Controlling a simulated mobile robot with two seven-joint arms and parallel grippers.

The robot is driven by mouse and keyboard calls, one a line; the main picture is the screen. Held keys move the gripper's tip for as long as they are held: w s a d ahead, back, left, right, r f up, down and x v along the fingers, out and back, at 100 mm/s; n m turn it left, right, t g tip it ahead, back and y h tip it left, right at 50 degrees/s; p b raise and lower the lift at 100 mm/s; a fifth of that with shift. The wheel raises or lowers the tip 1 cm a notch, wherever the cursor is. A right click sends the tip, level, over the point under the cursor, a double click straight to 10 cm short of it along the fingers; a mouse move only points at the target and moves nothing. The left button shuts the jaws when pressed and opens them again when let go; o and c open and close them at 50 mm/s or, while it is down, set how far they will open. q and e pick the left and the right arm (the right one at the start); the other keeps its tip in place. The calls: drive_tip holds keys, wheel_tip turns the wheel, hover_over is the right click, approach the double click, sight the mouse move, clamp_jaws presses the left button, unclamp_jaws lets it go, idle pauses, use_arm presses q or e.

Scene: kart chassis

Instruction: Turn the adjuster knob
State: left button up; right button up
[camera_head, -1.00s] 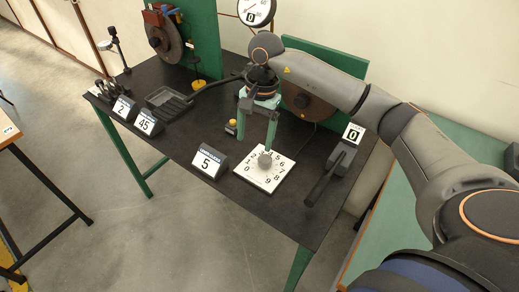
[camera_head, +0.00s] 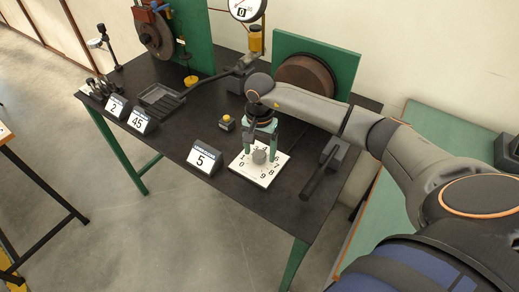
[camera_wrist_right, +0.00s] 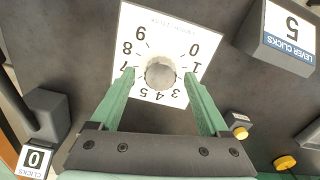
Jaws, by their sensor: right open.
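The adjuster knob (camera_head: 259,157) is a small grey round knob on a white square dial plate (camera_head: 258,177) marked with numbers, near the front of the dark table. In the right wrist view the knob (camera_wrist_right: 160,72) sits at the middle of the plate (camera_wrist_right: 143,28). My right gripper (camera_head: 261,146) is open, with green fingers pointing down just behind and above the knob. In the right wrist view my right gripper (camera_wrist_right: 158,78) has one finger on each side of the knob, with gaps; contact is not visible. My left gripper is not in view.
A sign reading 5 (camera_head: 205,160) stands left of the plate. A dark lever (camera_head: 318,175) lies to its right. A small yellow-topped box (camera_head: 227,122) is behind. Signs 2 (camera_head: 116,106) and 45 (camera_head: 141,121), a black tray (camera_head: 162,97) and a gauge (camera_head: 246,8) stand farther off.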

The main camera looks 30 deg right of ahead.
drive_tip(key=shift+f, duration=0.1)
drive_tip(key=shift+c, duration=0.4)
clamp_jaws()
